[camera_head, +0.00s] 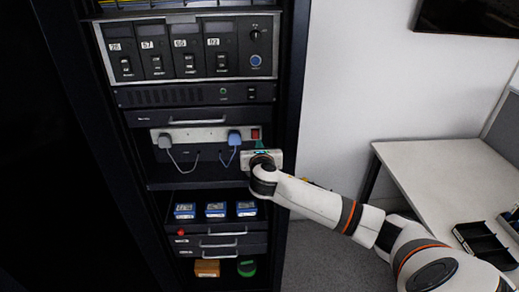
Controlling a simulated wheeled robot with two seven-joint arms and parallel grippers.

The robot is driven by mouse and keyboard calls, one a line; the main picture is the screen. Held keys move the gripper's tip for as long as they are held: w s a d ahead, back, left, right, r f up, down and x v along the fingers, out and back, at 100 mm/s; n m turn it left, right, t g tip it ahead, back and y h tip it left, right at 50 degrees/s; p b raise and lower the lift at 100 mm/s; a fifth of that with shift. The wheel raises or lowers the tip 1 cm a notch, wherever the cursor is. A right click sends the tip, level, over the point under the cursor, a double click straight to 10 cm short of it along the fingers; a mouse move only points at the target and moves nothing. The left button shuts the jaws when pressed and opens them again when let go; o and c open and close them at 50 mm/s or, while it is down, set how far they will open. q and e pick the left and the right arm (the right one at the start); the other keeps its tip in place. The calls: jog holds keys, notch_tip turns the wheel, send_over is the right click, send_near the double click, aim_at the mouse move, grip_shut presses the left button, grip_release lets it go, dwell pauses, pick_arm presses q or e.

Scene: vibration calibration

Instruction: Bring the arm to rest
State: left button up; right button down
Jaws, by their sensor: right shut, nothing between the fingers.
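My right arm comes in from the lower right and reaches left to the black equipment rack (297,60). Its gripper (262,158) is at the right side of the rack's open shelf, beside the power strip (196,136). The fingers are small and partly hidden by the wrist, and I see nothing held in them. A pale box-like part and a bit of green show right at the gripper; I cannot tell whether they touch it. My left gripper is not in view.
Two plugs (234,138) with hanging cables sit in the strip. Several blue devices (215,210) stand on the shelf below. A white desk (430,170) with a black tray (482,243) stands right.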

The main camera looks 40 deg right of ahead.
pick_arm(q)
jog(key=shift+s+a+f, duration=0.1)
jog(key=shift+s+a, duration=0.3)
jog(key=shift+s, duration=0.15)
pick_arm(e)
jog(key=shift+s, duration=0.2)
jog(key=shift+s+a+r, duration=0.1)
